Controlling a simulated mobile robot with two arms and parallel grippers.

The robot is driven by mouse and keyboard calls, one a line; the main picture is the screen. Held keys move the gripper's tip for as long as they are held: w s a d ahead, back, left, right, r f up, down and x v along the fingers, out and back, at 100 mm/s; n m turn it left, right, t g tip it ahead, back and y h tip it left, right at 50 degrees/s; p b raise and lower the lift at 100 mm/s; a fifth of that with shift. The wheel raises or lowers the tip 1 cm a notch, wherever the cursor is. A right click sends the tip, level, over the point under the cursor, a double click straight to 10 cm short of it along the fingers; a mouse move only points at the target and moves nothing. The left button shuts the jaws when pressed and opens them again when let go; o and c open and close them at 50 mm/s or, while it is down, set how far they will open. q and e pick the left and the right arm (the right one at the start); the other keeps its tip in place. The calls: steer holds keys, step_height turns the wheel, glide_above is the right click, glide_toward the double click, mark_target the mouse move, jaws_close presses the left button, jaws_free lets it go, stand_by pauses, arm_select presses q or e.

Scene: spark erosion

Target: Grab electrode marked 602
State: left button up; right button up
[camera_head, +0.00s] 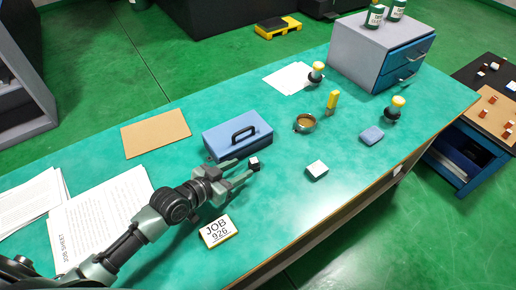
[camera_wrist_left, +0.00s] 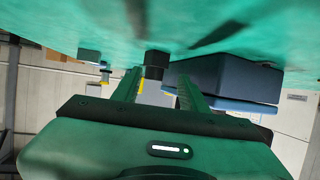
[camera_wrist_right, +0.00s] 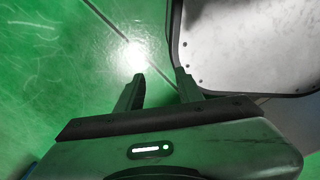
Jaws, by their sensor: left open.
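My left gripper (camera_head: 248,167) is open over the table, its fingers on either side of a small block (camera_head: 253,162) with a dark body and a pale top. In the left wrist view the dark block (camera_wrist_left: 156,64) stands near the fingertips (camera_wrist_left: 158,82), with no clear grip on it. Several small copper-and-white pieces, possibly electrodes, lie on the cart (camera_head: 490,98) at the right. No mark 602 is readable. My right gripper (camera_wrist_right: 160,78) is open and empty, above the green floor.
A blue case (camera_head: 238,139) with a black handle stands right behind the left gripper. A JOB 926 sign (camera_head: 218,231) is in front of it.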

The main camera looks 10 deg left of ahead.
mark_target(251, 166)
arm_select(q)
steer(key=shift+w+d+f, duration=0.3)
steer(key=shift+w+d, duration=0.45)
steer(key=shift+d, duration=0.15)
steer(key=x, duration=0.2)
steer(key=shift+w+d+f+p, duration=0.15)
steer(key=shift+w+f+p, duration=0.1)
steer(key=shift+p, duration=0.1)
steer(key=shift+x, duration=0.8)
jaws_close()
arm_select(e)
steer(key=s, duration=0.3)
steer(key=shift+s+a+r, duration=0.1)
steer(key=shift+s+r, duration=0.2)
